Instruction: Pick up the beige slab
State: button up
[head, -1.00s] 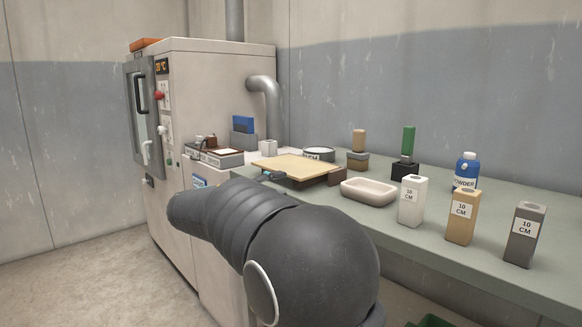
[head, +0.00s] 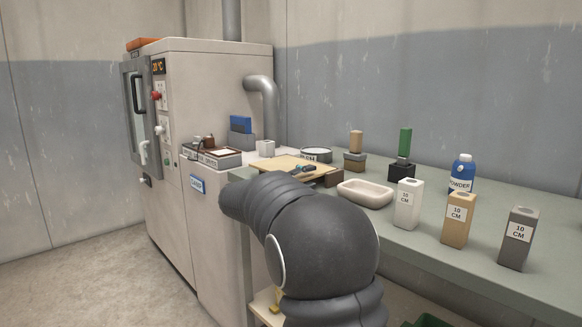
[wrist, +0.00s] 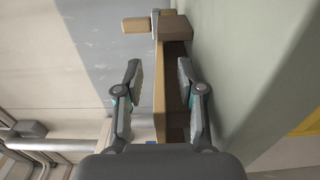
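The beige slab (head: 273,164) is a thin flat board lying level on dark brown supports on the workbench. In the head view my arm hides its near part. In the wrist view the slab (wrist: 159,95) shows edge-on as a narrow tan strip with a brown support (wrist: 175,90) beside it. My gripper (wrist: 158,80) is open, with one finger on each side of the strip in that view. In the head view my gripper (head: 303,170) shows small at the slab's right part. I cannot tell whether the fingers touch the slab.
A pale dish (head: 365,194) stands right of the slab. White, tan and grey 10 CM blocks line the bench front (head: 407,204). Behind are a tan-handled tool (head: 356,142), a green-handled one (head: 404,142) and a powder bottle (head: 462,174). A kiln (head: 170,130) stands left.

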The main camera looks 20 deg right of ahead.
jog(key=shift+x, duration=1)
grip_shut()
jog(key=shift+r, duration=0.15)
